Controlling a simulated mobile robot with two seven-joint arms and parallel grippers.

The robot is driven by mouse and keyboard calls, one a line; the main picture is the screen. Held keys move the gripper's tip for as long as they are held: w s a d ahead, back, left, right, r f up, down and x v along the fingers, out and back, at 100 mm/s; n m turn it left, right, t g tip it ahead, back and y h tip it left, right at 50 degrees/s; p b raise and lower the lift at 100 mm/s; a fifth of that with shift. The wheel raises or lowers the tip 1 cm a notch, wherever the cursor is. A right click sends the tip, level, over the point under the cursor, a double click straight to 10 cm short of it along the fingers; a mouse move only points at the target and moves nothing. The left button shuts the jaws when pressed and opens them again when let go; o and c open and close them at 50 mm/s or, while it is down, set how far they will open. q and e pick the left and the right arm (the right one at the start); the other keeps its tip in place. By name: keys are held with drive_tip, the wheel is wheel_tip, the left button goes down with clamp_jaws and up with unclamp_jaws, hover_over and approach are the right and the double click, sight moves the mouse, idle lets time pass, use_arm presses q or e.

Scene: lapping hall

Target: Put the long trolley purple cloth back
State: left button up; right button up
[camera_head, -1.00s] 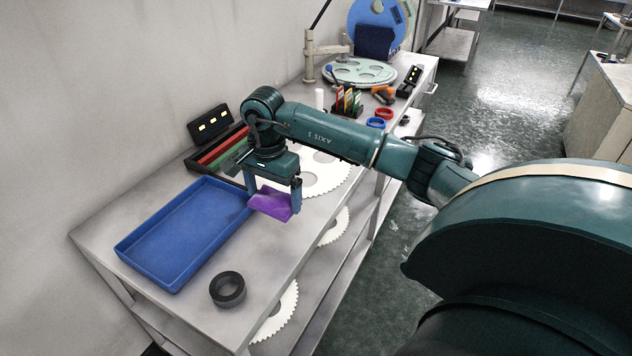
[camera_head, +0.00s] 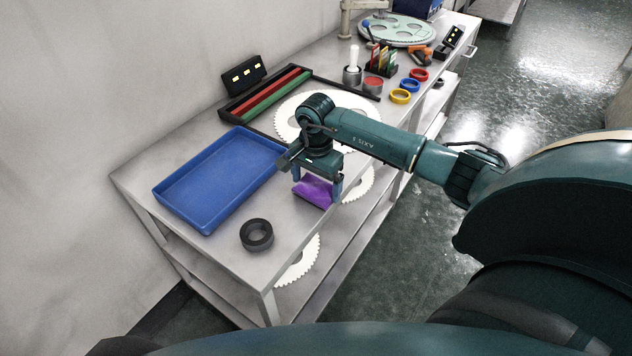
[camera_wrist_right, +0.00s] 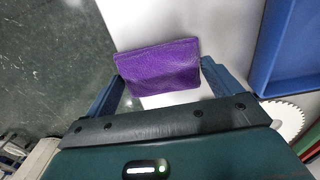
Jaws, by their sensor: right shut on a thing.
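The purple cloth (camera_head: 313,191) is a folded rectangle near the front edge of the long trolley top (camera_head: 215,243). My right gripper (camera_head: 317,184) is shut on the cloth, with one blue finger at each side of it. In the right wrist view the cloth (camera_wrist_right: 160,66) spans between the two fingertips (camera_wrist_right: 161,70), over the pale trolley top. I cannot tell whether the cloth touches the surface. My left gripper is not in view.
An empty blue tray (camera_head: 180,200) lies left of the cloth, and a black ring (camera_head: 257,235) lies in front. White toothed discs, a rack of red and green bars (camera_head: 262,94) and coloured rings (camera_head: 400,96) are farther back. Bare top lies around the black ring.

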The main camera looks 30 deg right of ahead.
drive_tip(key=shift+f, duration=0.35)
drive_tip(key=shift+f+b, duration=0.25)
drive_tip(key=shift+b, duration=0.1)
drive_tip(key=o, duration=0.6)
drive_tip(key=shift+r, duration=0.15)
